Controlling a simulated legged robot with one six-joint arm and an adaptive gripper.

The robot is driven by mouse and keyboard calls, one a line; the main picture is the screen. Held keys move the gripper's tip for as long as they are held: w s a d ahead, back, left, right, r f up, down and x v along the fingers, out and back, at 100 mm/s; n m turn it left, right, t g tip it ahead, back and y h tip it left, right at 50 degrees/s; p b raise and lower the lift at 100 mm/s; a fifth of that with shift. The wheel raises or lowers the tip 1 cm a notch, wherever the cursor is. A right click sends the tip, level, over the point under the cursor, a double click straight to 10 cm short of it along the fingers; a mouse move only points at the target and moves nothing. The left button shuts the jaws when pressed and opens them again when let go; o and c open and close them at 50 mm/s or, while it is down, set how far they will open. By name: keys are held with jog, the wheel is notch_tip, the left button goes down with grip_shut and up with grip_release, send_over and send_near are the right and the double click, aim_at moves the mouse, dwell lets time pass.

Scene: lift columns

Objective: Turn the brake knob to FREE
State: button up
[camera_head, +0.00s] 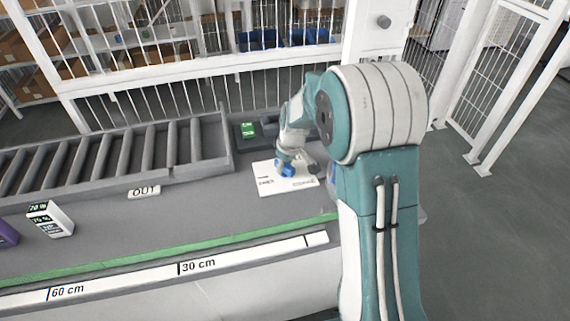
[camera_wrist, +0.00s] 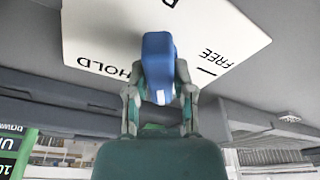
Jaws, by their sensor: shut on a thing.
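The blue brake knob (camera_wrist: 159,60) stands on a white plate (camera_wrist: 95,40). The plate is lettered HOLD on the left and FREE on the right in the wrist view, with a short tick beside FREE. Both words appear upside down there. My gripper (camera_wrist: 160,95) is shut on the knob, one finger on each side. In the head view the knob (camera_head: 285,170) is partly hidden by my gripper (camera_head: 288,163), and the plate (camera_head: 267,183) lies on the grey bench.
A white carton (camera_head: 50,219) stands far left.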

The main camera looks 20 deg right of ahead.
jog(key=shift+s+f, duration=0.1)
jog(key=shift+f, duration=0.05)
jog(key=n, duration=0.5)
jog(key=shift+g+y, duration=0.4)
jog(key=shift+n, duration=0.7)
jog(key=n+g, duration=0.1)
jog(key=n, duration=0.4)
jog(key=o, duration=1)
jog(key=shift+c, duration=0.2)
